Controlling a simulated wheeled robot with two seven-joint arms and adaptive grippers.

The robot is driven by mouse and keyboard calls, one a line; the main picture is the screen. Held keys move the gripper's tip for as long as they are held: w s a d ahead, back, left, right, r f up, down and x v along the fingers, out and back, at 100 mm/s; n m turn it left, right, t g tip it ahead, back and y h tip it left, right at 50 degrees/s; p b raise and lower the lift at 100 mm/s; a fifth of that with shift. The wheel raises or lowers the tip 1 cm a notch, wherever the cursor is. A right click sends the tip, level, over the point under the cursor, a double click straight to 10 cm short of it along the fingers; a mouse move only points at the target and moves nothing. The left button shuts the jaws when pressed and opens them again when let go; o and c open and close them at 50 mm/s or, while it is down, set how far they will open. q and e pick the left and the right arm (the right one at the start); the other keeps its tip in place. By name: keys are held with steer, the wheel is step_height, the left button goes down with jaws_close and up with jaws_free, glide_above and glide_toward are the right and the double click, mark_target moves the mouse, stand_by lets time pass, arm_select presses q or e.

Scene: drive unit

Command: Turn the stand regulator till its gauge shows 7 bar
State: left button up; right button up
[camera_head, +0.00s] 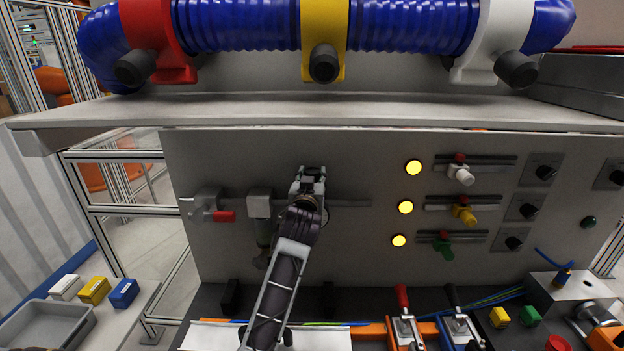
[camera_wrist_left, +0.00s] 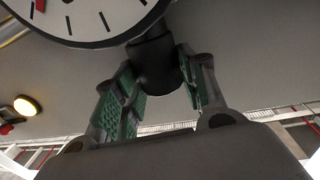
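The stand regulator is on the grey panel and is mostly hidden behind my left gripper (camera_head: 309,187) in the head view. In the left wrist view, its black knob (camera_wrist_left: 155,66) sits between the green-padded fingers of my left gripper (camera_wrist_left: 162,85). The fingers appear closed on the knob's two sides. The white gauge (camera_wrist_left: 88,20) is cut off by the top edge of that view. Black tick marks and a red piece show on its dial, but its reading cannot be told. My right gripper is not in view.
A valve with a red handle (camera_head: 224,216) and a grey fitting (camera_head: 259,204) are left of my gripper. Lit yellow lamps (camera_head: 406,207) and sliding levers are to the right. A shelf (camera_head: 330,113) overhangs the panel. Toggle clamps (camera_head: 405,328) stand below.

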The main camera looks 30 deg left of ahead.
arm_select(q)
steer(key=o, duration=0.4)
steer(key=shift+o, duration=0.2)
steer(key=shift+s, duration=0.1)
steer(key=v, duration=1.2)
stand_by(0.9)
